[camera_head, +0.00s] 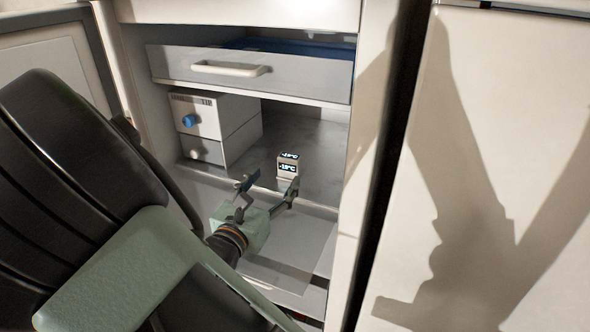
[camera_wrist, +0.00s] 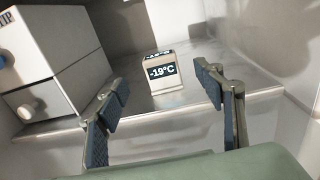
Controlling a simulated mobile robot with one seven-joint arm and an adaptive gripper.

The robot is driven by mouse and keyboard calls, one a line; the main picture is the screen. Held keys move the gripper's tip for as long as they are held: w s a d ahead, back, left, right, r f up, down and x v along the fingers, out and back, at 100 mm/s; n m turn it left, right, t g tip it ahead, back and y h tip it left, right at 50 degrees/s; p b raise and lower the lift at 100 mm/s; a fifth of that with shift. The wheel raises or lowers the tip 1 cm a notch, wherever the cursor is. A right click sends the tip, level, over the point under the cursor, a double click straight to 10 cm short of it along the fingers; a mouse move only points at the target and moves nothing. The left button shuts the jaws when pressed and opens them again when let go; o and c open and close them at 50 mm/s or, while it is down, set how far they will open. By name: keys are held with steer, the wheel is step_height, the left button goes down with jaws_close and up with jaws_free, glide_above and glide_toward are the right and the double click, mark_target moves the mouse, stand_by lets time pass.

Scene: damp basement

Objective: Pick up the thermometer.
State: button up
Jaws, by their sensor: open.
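The thermometer (camera_head: 287,166) is a small pale box with a black display reading about -19°C. It stands upright on a shelf inside an open cabinet, below a drawer. In the wrist view the thermometer (camera_wrist: 162,74) shows ahead of my gripper, between the two fingers but beyond their tips. My gripper (camera_head: 268,187) is open and empty at the front edge of the shelf, just short of the thermometer. In the wrist view both padded fingers of my gripper (camera_wrist: 165,88) are spread apart, with nothing between them.
A white box with drawers and knobs (camera_head: 213,128) stands left of the thermometer on the shelf (camera_head: 325,165). A drawer with a pale handle (camera_head: 232,69) hangs above. The cabinet's right side wall (camera_head: 357,140) is close by. The shelf right of the thermometer is clear.

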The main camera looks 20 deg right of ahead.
mark_target(287, 161)
steer(key=p+x, duration=0.1)
steer(key=x, duration=0.9)
steer(key=shift+w+d, duration=0.1)
steer(key=shift+w, duration=0.1)
steer(key=shift+c, duration=0.3)
steer(key=c, duration=1.2)
steer(key=shift+r, duration=0.15)
